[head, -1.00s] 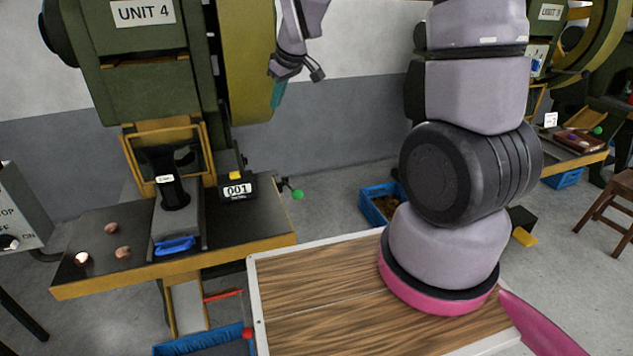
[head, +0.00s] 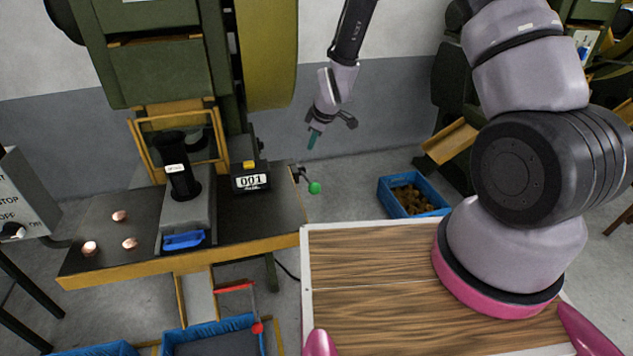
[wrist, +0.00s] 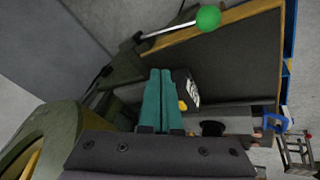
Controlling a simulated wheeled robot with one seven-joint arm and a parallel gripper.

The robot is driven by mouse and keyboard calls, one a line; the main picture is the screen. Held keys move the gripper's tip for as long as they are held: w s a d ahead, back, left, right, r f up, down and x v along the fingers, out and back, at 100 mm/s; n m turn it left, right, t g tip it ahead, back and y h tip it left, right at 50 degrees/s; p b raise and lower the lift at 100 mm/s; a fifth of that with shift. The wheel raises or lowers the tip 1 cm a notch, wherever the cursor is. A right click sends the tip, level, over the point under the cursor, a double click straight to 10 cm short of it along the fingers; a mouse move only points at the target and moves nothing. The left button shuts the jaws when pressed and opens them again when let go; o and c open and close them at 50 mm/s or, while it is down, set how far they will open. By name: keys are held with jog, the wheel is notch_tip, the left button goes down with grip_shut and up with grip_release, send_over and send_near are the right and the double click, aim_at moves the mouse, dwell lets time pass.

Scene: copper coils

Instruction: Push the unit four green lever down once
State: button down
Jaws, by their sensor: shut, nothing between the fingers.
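The green lever is a thin rod with a green ball knob (head: 314,188) at the right side of the unit four press table, in the head view. In the wrist view the green knob (wrist: 208,17) shows at the top, on the end of its pale rod. My gripper (head: 312,139) is above the knob in the head view, pointing down, apart from it. Its teal fingers (wrist: 161,98) lie side by side, shut and empty, in the wrist view. The unit four press (head: 160,60) stands at the left.
A counter reading 001 (head: 250,178) sits on the press table (head: 110,262) near the lever. Several copper pieces (head: 129,243) lie at the table's left. A red-knobbed lever (head: 257,328) is lower down. A blue bin (head: 384,196) stands on the floor at right.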

jog(key=shift+s+d+f, duration=0.1)
jog(key=shift+s+f, duration=0.4)
jog(key=shift+f, duration=0.85)
jog(key=shift+s+d+f, duration=0.1)
jog(key=shift+s+f, duration=0.45)
jog(key=shift+f, duration=0.85)
jog(key=shift+s+d+f, duration=0.1)
jog(key=shift+s+f, duration=0.4)
jog(key=shift+f, duration=0.85)
jog(key=shift+f, duration=0.1)
jog(key=shift+s+f, duration=0.1)
jog(key=shift+f, duration=0.2)
